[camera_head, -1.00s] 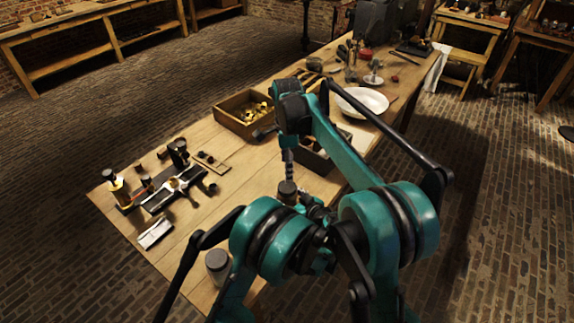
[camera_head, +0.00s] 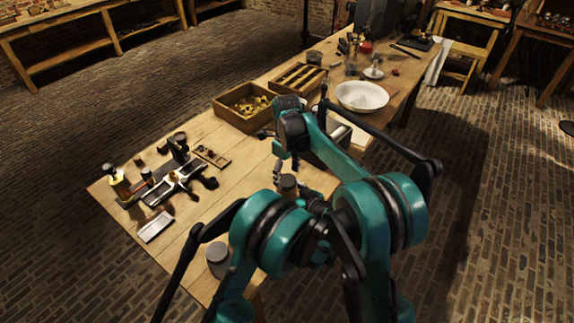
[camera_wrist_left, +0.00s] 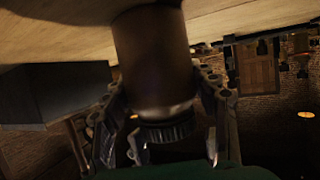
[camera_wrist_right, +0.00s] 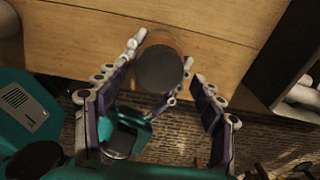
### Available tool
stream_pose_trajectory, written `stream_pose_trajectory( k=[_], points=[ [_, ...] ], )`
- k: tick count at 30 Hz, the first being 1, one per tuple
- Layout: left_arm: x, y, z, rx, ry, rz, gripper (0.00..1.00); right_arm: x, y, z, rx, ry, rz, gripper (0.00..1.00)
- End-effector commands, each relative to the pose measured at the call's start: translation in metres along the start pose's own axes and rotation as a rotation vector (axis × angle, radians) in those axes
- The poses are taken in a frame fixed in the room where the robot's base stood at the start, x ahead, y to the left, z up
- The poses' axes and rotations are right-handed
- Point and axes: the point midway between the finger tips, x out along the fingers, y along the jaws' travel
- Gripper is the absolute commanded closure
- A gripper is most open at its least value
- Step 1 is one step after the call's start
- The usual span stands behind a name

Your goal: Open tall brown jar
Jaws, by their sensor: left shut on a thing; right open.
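The tall brown jar (camera_head: 288,187) stands upright near the table's right edge, with a dark round lid (camera_wrist_right: 160,70) on top. In the left wrist view the jar (camera_wrist_left: 153,60) appears upside down, its ribbed lid pointing down. My left gripper (camera_wrist_left: 158,82) is shut on the jar, a finger on each side of its body. My right gripper (camera_head: 287,166) hangs just above the jar. In the right wrist view its two fingers are spread, with the lid between and beyond them and nothing in their grip.
Another dark-lidded jar (camera_head: 217,260) stands near the front edge. A metal tool assembly (camera_head: 170,184) and a pale flat block (camera_head: 155,227) lie to the left. A wooden box (camera_head: 217,108), a slotted tray (camera_head: 300,78) and a white bowl (camera_head: 362,97) are farther back.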

Motion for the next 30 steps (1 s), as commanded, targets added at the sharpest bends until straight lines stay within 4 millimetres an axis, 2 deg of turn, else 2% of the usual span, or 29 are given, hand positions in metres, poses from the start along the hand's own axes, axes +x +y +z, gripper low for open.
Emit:
stream_pose_trajectory(
  k=[4, 13, 19, 26, 30],
  points=[
    [0.0002, -0.0003, 0.0010, -0.001, -0.003, -0.001, 1.00, 0.0113, 0.0000, -0.0001, 0.000, 0.000, 0.000, 0.32],
    [0.0002, -0.0002, 0.0009, -0.001, -0.002, 0.000, 1.00, 0.0136, 0.0001, -0.0002, -0.001, 0.000, 0.000, 0.32],
    [0.0002, -0.0001, 0.0009, -0.001, -0.002, 0.000, 1.00, 0.0135, 0.0001, -0.0002, -0.001, 0.000, 0.000, 0.84],
    [0.0001, -0.0002, 0.0008, -0.001, -0.002, 0.000, 1.00, 0.0135, -0.0001, -0.0002, -0.020, 0.000, -0.001, 0.84],
    [0.0001, -0.0002, 0.0007, -0.001, -0.002, 0.000, 1.00, 0.0134, -0.0001, -0.0001, -0.199, 0.000, -0.001, 0.84]
  ],
)
